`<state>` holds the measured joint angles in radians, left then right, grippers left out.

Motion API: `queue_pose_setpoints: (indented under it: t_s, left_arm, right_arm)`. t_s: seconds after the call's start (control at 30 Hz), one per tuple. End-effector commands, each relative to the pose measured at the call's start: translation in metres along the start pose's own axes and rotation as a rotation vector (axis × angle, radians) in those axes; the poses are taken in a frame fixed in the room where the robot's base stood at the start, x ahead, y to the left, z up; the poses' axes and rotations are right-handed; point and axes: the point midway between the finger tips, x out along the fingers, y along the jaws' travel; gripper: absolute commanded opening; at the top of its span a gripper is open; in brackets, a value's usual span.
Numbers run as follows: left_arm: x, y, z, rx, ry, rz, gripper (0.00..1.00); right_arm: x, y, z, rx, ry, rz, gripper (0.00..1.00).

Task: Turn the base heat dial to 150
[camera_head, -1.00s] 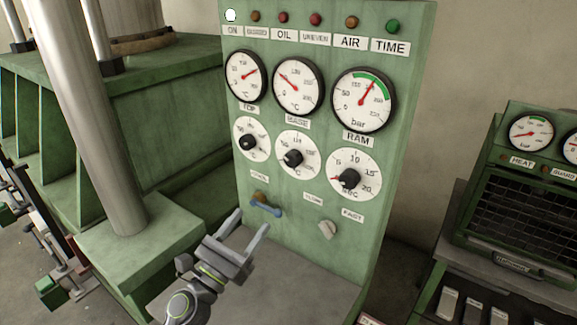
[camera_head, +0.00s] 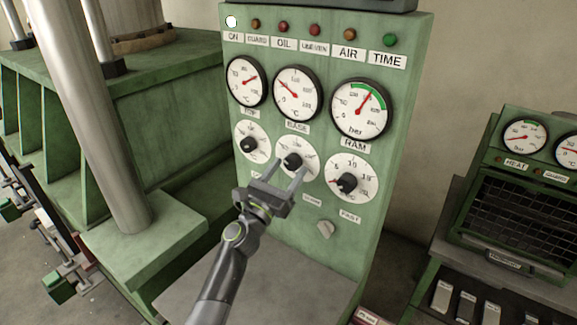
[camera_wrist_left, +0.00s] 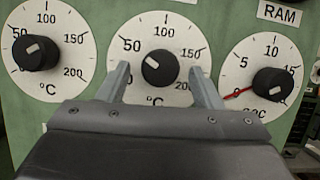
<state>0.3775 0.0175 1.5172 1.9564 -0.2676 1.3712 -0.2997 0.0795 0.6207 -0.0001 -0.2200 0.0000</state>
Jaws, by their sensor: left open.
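The base heat dial is the middle one of three in the lower row, a black knob (camera_head: 292,160) on a white face marked 50 to 200 °C. The knob also shows in the left wrist view (camera_wrist_left: 158,68), its white mark pointing up-left, roughly toward 50. My left gripper (camera_head: 287,173) is open in front of this dial. In the left wrist view its fingers (camera_wrist_left: 160,75) stand either side of the knob, with gaps between them and it. I cannot tell how far the tips are from the panel. My right gripper is out of view.
The top dial (camera_head: 250,143) and a seconds dial (camera_head: 347,184) sit close on either side. Gauges and lamps are above on the green panel (camera_head: 400,120). A grey ledge (camera_head: 305,283) juts out at the panel's foot.

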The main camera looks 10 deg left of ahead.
Motion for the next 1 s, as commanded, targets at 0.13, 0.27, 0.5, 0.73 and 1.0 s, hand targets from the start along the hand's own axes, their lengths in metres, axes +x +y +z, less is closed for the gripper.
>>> queue_pose_setpoints:
  t_s: [0.13, 0.27, 0.5, 0.73, 1.0]
  left_arm:
    - [0.0094, -0.0002, 0.0001, -0.002, 0.000, 0.000, 0.59]
    - [0.0113, -0.0001, -0.0002, 0.000, 0.001, 0.000, 0.59]
    - [0.0110, -0.0001, 0.0000, 0.000, 0.000, 0.000, 0.52]
    - [0.0109, -0.0001, 0.0000, 0.000, 0.000, 0.000, 0.21]
    - [0.0106, 0.0002, -0.0004, 0.014, 0.000, -0.006, 0.15]
  right_arm:
    - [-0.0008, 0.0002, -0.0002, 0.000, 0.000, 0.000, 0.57]
    - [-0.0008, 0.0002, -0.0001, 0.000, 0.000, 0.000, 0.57]
    - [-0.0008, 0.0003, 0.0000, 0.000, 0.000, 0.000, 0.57]
    - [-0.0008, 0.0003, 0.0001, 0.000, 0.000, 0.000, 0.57]
    - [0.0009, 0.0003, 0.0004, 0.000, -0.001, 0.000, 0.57]
